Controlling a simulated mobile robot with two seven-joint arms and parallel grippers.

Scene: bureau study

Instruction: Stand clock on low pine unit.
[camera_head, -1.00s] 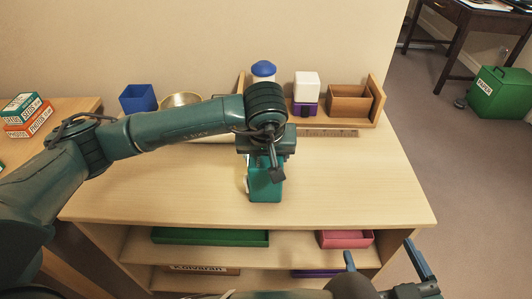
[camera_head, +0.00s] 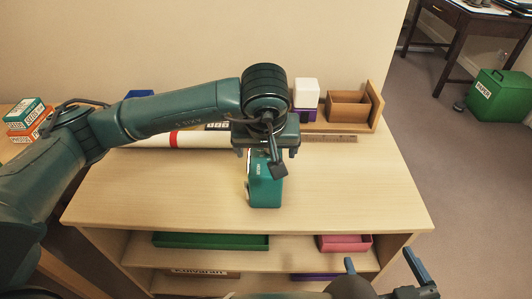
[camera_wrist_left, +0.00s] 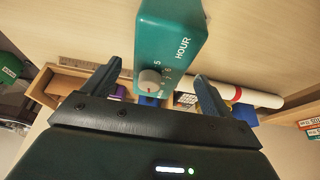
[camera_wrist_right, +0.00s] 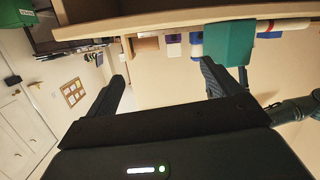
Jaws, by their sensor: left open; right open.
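The clock (camera_head: 266,188) is a teal box standing upright on the top of the low pine unit (camera_head: 350,190), near the middle and towards the front. In the left wrist view the clock (camera_wrist_left: 172,35) shows a grey knob and the word HOUR. My left gripper (camera_head: 265,150) is open just above and behind the clock, apart from it, and hides part of its upper side. My right gripper (camera_head: 382,262) is open and empty in front of the unit's right front edge. The teal clock (camera_wrist_right: 230,45) also shows in the right wrist view.
Behind the clock lie a white roll with a red band (camera_head: 172,138) and a ruler (camera_head: 330,138). A wooden organiser (camera_head: 375,105) and a white and purple box (camera_head: 306,95) stand at the back. Green and pink trays (camera_head: 210,241) sit on the shelf below. The top's right side is clear.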

